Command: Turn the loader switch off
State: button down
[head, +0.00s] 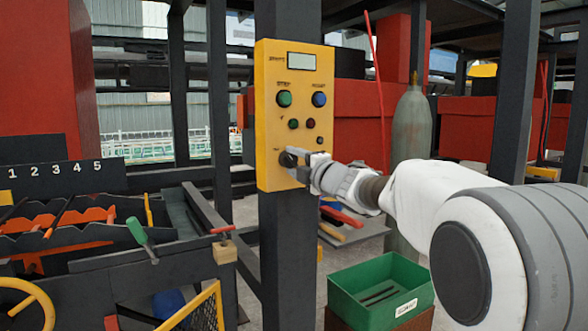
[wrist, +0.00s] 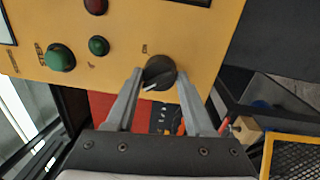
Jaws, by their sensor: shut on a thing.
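The loader switch is a black rotary knob (head: 288,158) low on the yellow control panel (head: 265,110). In the wrist view the knob (wrist: 159,70) shows a white pointer mark on its face, towards its lower left edge in that picture. My gripper (head: 300,167) reaches the panel from the right. In the wrist view my gripper (wrist: 160,80) has one finger on each side of the knob and is shut on it. The knob's lettering is too small to read.
Above the knob are green and blue buttons (head: 319,99), smaller buttons and a pale display (head: 301,61). The panel is fixed to a dark post (head: 289,225). A green bin (head: 385,280) stands lower right, and a tool rack (head: 70,215) is at left.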

jog(key=shift+n, duration=1)
jog(key=shift+c, duration=1.4)
grip_release()
jog(key=shift+s+d, duration=0.1)
jog(key=p+v, duration=0.1)
jog(key=v, duration=1.6)
jog(key=shift+d+p, duration=0.2)
jog(key=shift+p, duration=0.2)
